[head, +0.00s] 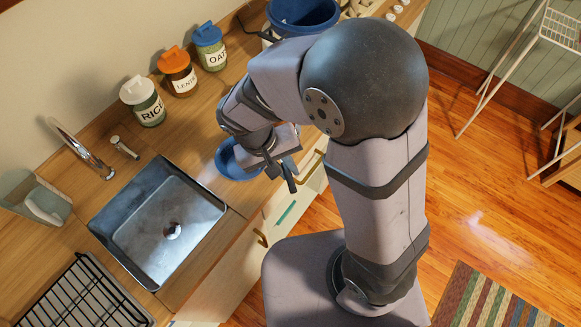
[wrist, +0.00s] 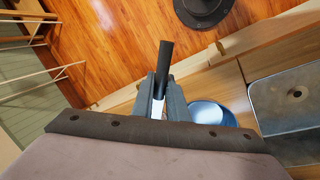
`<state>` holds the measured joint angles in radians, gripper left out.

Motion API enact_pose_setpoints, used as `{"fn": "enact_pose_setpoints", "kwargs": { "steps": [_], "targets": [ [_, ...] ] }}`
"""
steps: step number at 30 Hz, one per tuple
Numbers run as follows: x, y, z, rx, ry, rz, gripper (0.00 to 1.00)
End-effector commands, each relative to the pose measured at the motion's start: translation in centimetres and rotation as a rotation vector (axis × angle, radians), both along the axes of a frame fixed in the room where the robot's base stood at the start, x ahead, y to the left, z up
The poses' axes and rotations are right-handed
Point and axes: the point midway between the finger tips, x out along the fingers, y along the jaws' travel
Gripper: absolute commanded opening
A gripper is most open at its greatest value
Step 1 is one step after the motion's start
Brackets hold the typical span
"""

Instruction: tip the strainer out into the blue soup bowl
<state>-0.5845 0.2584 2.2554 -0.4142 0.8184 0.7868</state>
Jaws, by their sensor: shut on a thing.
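My gripper (wrist: 161,98) is shut on the strainer, gripping it by its handle. The dark end of the strainer's handle (wrist: 165,62) sticks out past the fingertips in the wrist view. The strainer's basket and anything in it are hidden there behind my gripper body. The blue soup bowl (head: 227,163) stands on the counter right of the sink in the head view, partly covered by my gripper (head: 282,171), which is above its right side. The bowl (wrist: 228,118) also shows in the wrist view, just right of the fingers. I cannot tell whether the strainer is tilted.
The sink (head: 165,225) lies left of the bowl. Jars of rice (head: 145,105), lentils (head: 178,75) and oats (head: 210,50) line the wall. A dark blue bucket (head: 300,14) stands behind my arm. A black rack (head: 80,295) is at lower left.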

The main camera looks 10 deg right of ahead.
Motion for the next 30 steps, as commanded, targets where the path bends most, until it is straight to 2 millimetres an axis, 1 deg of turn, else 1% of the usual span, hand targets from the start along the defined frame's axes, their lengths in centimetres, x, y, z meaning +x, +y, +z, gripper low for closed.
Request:
{"fn": "enact_pose_setpoints", "kwargs": {
  "steps": [18, 20, 30],
  "targets": [
    [-0.3, 2.6, 1.2, -0.184, -0.023, 0.002, 0.0],
    [-0.3, 2.7, 0.6, -0.223, -0.024, 0.005, 0.0],
    [-0.4, 3.7, -0.6, -0.429, -0.048, 0.002, 0.0]
  ]
}}
